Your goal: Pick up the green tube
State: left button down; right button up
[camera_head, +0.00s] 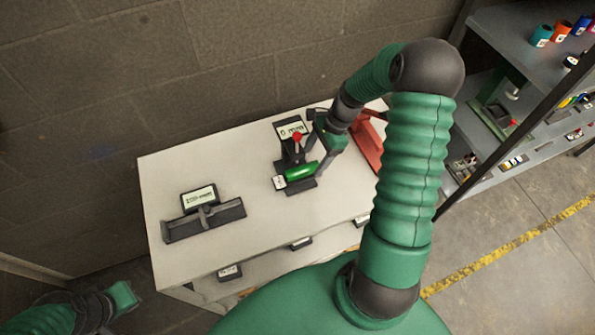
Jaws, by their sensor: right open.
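The green tube (302,171) lies on a small dark stand on the white bench. A white label shows at its left end. My right arm reaches over from the right, and my right gripper (317,152) is open just above and behind the tube, very close to it. I cannot tell whether its fingers touch the tube or are around it.
A display with a red knob (297,137) stands behind the tube. A second dark stand with a display (198,197) is at the bench's left. A red bracket (369,145) lies to the right. Shelves (511,38) with cans stand at far right. Bare white bench top lies between the two stands.

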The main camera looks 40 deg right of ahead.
aim_at(313, 165)
jog(key=x, duration=0.2)
jog(key=p+x, duration=0.1)
jog(key=x, duration=0.1)
jog(key=shift+s+d, duration=0.1)
jog(key=shift+s, duration=0.25)
jog(key=shift+d+f, duration=0.2)
jog(key=shift+f, duration=0.15)
jog(key=shift+w+a, duration=0.15)
jog(key=shift+a, duration=0.15)
jog(key=c, duration=0.8)
jog(key=shift+d, duration=0.15)
grip_shut()
